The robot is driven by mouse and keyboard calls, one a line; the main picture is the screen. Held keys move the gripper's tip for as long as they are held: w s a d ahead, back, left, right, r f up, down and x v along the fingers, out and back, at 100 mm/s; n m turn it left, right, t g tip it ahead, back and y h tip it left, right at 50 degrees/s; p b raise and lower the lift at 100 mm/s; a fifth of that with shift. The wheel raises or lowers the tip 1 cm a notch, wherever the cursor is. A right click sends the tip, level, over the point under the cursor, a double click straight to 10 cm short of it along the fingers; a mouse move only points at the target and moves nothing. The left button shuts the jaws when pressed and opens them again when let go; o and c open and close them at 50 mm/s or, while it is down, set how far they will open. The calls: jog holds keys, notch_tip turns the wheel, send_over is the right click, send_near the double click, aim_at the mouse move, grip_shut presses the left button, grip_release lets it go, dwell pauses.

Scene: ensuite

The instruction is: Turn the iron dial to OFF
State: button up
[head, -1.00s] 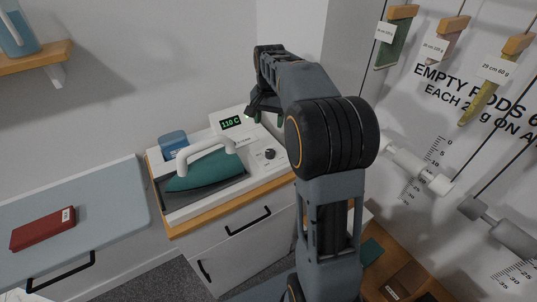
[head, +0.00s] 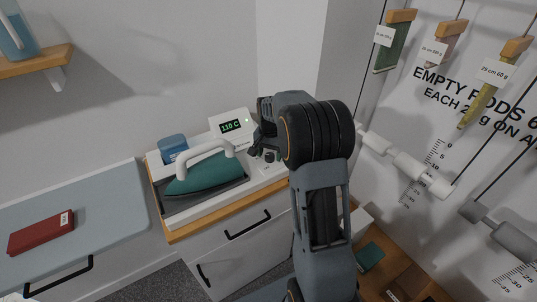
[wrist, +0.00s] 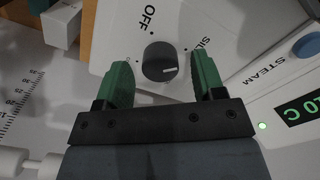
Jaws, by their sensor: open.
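The dark round iron dial (wrist: 158,62) is in the wrist view on a white panel. Its white pointer line points right, away from the OFF label (wrist: 149,18) above it and below the partly hidden label beginning "SIL" (wrist: 203,46). My gripper (wrist: 163,66) is open, its green fingers on either side of the dial with a visible gap on each side. In the head view my gripper (head: 257,142) is over the right end of the white station. The teal iron (head: 205,173) with a white handle rests there, left of my gripper.
A display (head: 231,127) glows green and reads about 110 C. A blue button (wrist: 307,45) and a STEAM label are right of the dial in the wrist view. A blue container (head: 172,147) stands behind the iron. White rollers (head: 405,163) are on the right wall.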

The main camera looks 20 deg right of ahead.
jog(key=shift+f, duration=0.3)
jog(key=c, duration=0.9)
